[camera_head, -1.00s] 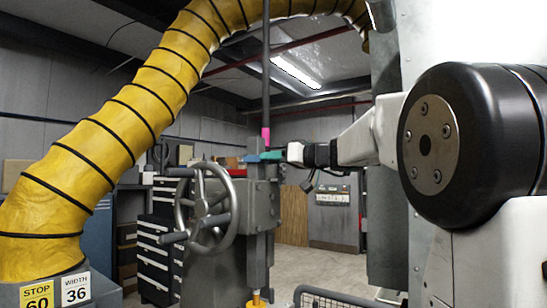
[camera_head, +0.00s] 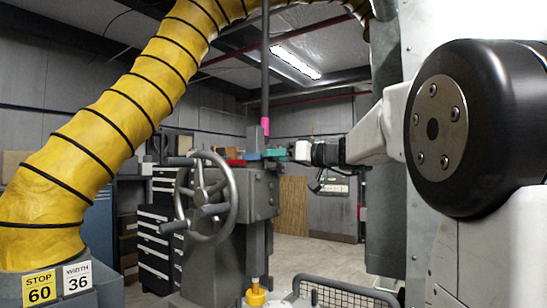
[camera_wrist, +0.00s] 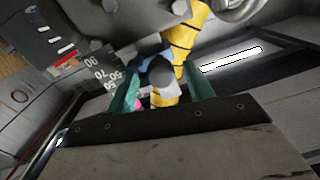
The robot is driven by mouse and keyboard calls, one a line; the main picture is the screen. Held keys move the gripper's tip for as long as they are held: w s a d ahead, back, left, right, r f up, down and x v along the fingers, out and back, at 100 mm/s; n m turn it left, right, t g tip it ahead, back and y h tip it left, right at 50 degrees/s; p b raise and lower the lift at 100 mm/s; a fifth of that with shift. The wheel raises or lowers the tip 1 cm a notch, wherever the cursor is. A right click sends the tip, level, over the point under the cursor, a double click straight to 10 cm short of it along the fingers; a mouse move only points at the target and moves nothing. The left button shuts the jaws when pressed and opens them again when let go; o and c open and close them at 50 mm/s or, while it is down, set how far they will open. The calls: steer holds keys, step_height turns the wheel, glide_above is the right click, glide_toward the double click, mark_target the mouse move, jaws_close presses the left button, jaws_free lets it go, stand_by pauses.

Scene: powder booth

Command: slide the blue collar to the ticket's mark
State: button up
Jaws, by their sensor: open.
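The blue collar (camera_head: 253,156) sits around the dark upright rod at the grey machine, and shows as a blue patch in the wrist view (camera_wrist: 148,58). My gripper (camera_head: 275,154) reaches it from the right with teal fingers, just beside the collar. In the wrist view the fingers (camera_wrist: 161,92) are open and apart, with the round grey rod end between them. The ticket (camera_head: 39,288) is yellow and reads STOP 60, at the lower left. I cannot tell whether the fingers touch the collar.
A pink piece (camera_head: 265,126) is on the rod above the collar. A red piece (camera_head: 236,162) is left of the collar. A handwheel (camera_head: 205,196) stands in front of the machine. A white WIDTH 36 card (camera_head: 77,277) is beside the ticket. A yellow hose (camera_head: 100,130) fills the left.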

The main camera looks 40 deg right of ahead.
steer(key=v, duration=0.5)
steer(key=shift+s+d, duration=0.15)
steer(key=shift+s, duration=0.15)
steer(key=s+a+f+m+g+h, duration=0.1)
steer(key=s+a+f+m+g, duration=0.3)
steer(key=f, duration=0.6)
steer(key=s+a+f+m+g, duration=0.25)
steer(key=a+f+g, duration=0.3)
steer(key=f, duration=0.45)
steer(key=s+a+f+n+g+h, duration=0.1)
steer(key=s+a+f+g+h, duration=0.1)
steer(key=s+a+f, duration=0.2)
steer(key=s+a+f+n+g+h, duration=0.1)
steer(key=s+a+f, duration=0.3)
steer(key=s, duration=0.6)
steer(key=s+a+f+n+g+h, duration=0.2)
steer(key=s+a+f, duration=0.2)
steer(key=s+f, duration=0.3)
steer(key=shift+s+a+f+g+h, duration=0.25)
steer(key=shift+a+f+g+h, duration=0.05)
steer(key=shift+g+h, duration=0.1)
